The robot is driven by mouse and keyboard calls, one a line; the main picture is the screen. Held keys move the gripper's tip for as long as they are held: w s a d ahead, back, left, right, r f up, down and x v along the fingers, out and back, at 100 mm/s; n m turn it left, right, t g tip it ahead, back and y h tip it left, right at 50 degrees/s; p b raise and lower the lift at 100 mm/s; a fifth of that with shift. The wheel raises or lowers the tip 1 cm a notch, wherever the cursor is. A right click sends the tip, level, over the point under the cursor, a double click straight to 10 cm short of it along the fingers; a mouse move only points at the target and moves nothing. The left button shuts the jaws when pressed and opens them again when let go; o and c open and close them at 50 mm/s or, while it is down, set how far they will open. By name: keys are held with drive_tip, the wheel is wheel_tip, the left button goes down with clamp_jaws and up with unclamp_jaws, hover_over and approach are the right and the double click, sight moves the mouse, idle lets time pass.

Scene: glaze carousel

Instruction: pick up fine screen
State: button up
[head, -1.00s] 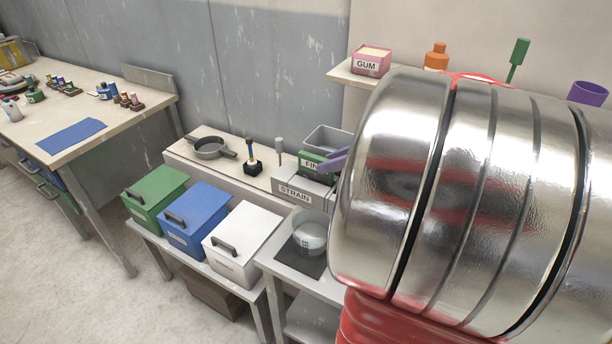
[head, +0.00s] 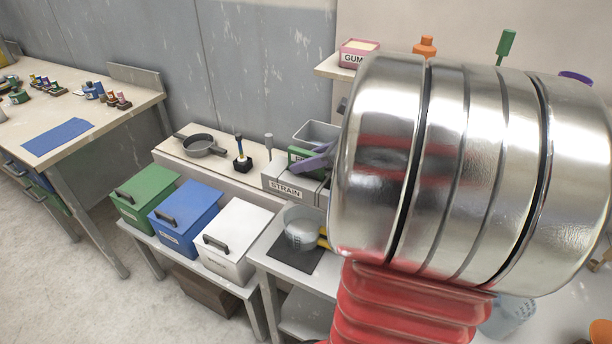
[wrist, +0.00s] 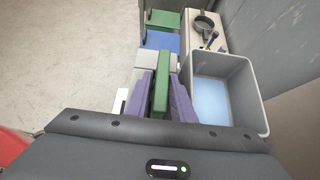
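The fine screen is a green upright panel (head: 299,155) standing at the grey rack labelled STRAIN (head: 286,189). One purple finger of my gripper (head: 316,159) overlaps it and covers most of its label. In the wrist view the green panel (wrist: 161,92) is between the two purple fingers of my gripper (wrist: 161,84), one along each side. I see no clear gap, but contact cannot be told. The lower part of the panel and the far finger are hidden in the head view.
A grey bin (wrist: 241,88) with a blue bottom stands right beside the rack. Green (head: 146,193), blue (head: 184,214) and white (head: 238,236) lidded boxes stand in front. A dark pan (head: 204,145) and a brush in a black holder (head: 242,163) are on the shelf.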

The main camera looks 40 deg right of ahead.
clamp_jaws()
idle(0.5)
drive_tip(key=shift+r, duration=0.55)
wheel_tip(320, 180, up, 6)
drive_tip(key=shift+r, duration=0.2)
drive_tip(key=s+d, duration=0.3)
drive_tip(key=s, duration=0.5)
drive_tip(key=s+d, duration=0.3)
drive_tip(key=s, duration=0.6)
drive_tip(key=shift+f, duration=0.2)
